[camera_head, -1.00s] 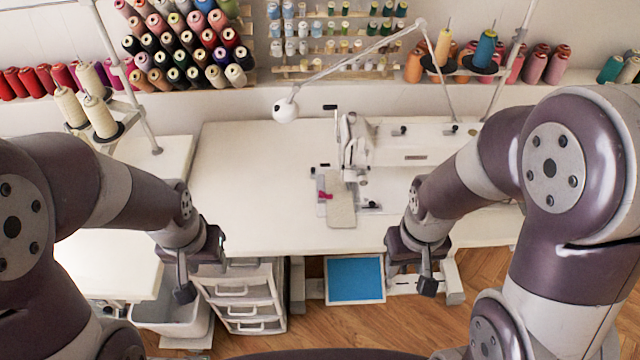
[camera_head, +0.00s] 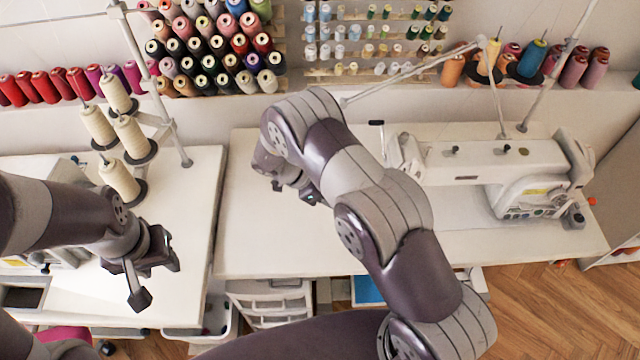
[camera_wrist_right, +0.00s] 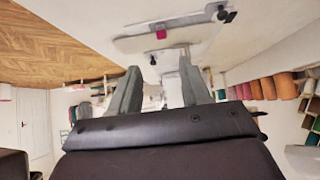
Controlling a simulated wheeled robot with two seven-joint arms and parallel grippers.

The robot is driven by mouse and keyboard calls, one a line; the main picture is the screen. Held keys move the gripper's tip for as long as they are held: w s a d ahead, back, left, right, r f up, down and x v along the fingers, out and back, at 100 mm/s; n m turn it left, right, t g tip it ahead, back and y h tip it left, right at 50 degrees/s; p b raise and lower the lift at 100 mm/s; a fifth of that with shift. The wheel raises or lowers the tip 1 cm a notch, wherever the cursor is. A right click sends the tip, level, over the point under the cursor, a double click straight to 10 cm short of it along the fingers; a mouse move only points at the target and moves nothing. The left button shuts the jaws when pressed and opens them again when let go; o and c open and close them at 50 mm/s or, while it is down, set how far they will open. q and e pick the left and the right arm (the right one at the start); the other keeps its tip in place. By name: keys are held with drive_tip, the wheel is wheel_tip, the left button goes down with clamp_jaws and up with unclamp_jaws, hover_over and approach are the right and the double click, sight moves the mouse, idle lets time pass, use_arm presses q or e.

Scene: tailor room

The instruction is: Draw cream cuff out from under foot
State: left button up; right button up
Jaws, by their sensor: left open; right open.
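The white sewing machine (camera_head: 470,160) stands on the white table (camera_head: 265,245). My right arm covers its needle area in the head view, so the cream cuff and the foot are hidden there. The right wrist view shows a pale plate (camera_wrist_right: 200,35) with a small magenta piece (camera_wrist_right: 161,34) beyond the fingers; I cannot make out the cuff surely. My right gripper (camera_head: 296,191) is over the table, left of the machine; its two fingers are apart and empty in the wrist view (camera_wrist_right: 160,90). My left gripper (camera_head: 156,277) is open and empty over the left table.
Cream thread cones (camera_head: 130,135) stand on a rack at the left table. Thread spools (camera_head: 210,50) line the back wall. White drawers (camera_head: 270,300) stand under the table. The table's left part is bare.

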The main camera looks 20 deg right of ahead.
drive_tip(key=p+x, duration=0.1)
drive_tip(key=x, duration=0.9)
drive_tip(key=shift+w+f+p, duration=0.1)
drive_tip(key=shift+w+p, duration=0.1)
drive_tip(key=shift+p, duration=0.15)
drive_tip(key=shift+w, duration=0.1)
clamp_jaws()
